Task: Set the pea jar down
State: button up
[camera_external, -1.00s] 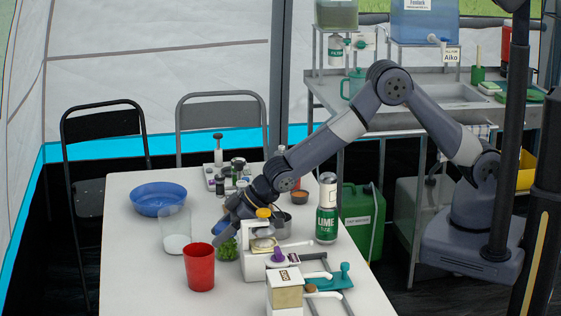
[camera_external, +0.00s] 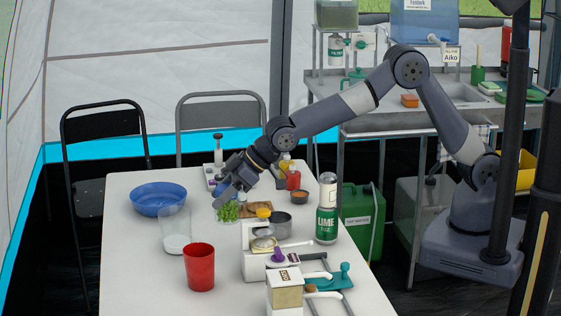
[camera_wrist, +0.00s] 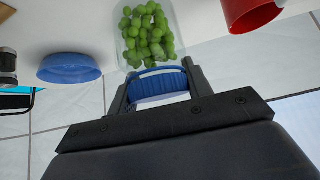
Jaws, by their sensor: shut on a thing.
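The pea jar (camera_external: 230,212) is a clear jar with green peas and a blue lid. In the external view it is over the middle of the white table, partly covered by my gripper (camera_external: 223,196). In the wrist view the peas in the jar (camera_wrist: 148,35) show clearly. My gripper (camera_wrist: 158,84) is shut on the blue lid (camera_wrist: 160,87), with one finger on each side. The jar's base is cut off in the wrist view. I cannot tell whether it touches the table (camera_external: 140,285).
A blue bowl (camera_external: 158,207), a clear cup (camera_external: 174,240) and a red cup (camera_external: 199,268) stand to the left and front. The table's front left is clear.

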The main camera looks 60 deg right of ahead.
jog(key=d+b, duration=0.2)
jog(key=d, duration=0.3)
jog(key=shift+w+d+f, duration=0.1)
jog(key=shift+w+f, duration=0.05)
jog(key=shift+f, duration=2.2)
jog(key=shift+w+d+f, duration=0.1)
jog(key=shift+f, duration=2.25)
jog(key=shift+f, duration=0.2)
jog(key=o, duration=1.2)
jog(key=shift+r, duration=0.15)
